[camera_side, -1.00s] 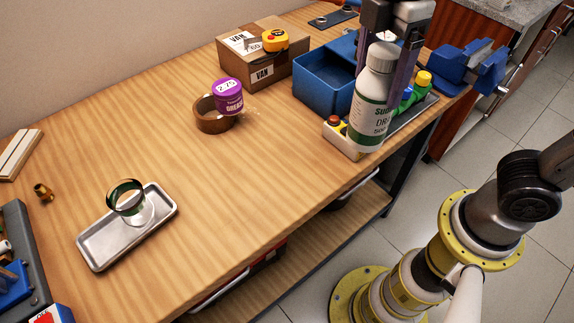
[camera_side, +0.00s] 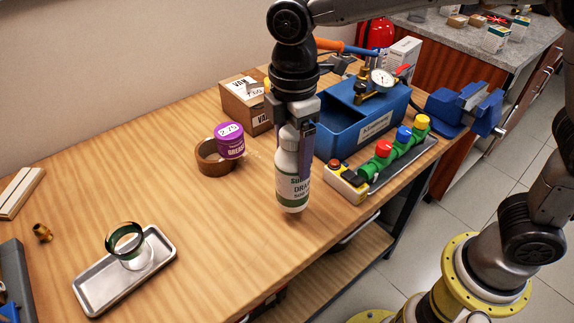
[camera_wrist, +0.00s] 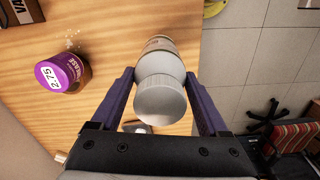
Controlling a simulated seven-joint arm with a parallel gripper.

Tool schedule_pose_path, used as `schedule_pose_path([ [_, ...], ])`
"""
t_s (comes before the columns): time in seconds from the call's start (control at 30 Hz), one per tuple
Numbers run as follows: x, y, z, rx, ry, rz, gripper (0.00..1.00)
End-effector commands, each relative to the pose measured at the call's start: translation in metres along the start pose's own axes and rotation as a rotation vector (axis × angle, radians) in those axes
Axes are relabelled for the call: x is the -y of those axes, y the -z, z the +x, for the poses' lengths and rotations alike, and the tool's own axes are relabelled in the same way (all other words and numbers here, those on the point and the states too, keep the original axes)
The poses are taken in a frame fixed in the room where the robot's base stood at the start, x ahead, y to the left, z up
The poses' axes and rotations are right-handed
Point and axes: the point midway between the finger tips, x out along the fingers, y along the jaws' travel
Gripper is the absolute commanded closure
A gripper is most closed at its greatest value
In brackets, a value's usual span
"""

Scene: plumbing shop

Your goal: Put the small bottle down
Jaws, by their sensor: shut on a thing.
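The small bottle (camera_side: 292,186) is white with a green and white label and a white cap. It is upright in the side view, just above or at the wooden table (camera_side: 190,240); I cannot tell whether its base touches. My gripper (camera_side: 296,140) points down and is shut on the bottle near its top. In the wrist view the bottle's cap (camera_wrist: 160,100) shows between the two purple fingers of my gripper (camera_wrist: 160,95). The bottle's lower part is mostly hidden there.
A purple grease tin (camera_side: 230,140) rests on a brown tape roll (camera_side: 214,160) left of the bottle. A button box (camera_side: 347,183) and blue test pump (camera_side: 365,130) stand to the right. Table between is clear.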

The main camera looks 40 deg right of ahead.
Motion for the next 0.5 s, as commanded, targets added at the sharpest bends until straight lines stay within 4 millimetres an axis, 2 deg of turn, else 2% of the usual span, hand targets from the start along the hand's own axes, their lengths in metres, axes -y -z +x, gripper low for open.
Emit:
schedule_pose_path([
  [0.2, -0.009, 0.008, 0.014, -0.001, -0.001, 0.000, 1.00],
  [0.4, -0.008, 0.007, 0.038, -0.002, -0.003, 0.000, 1.00],
  [0.5, -0.009, 0.007, 0.041, -0.003, -0.003, 0.000, 1.00],
])
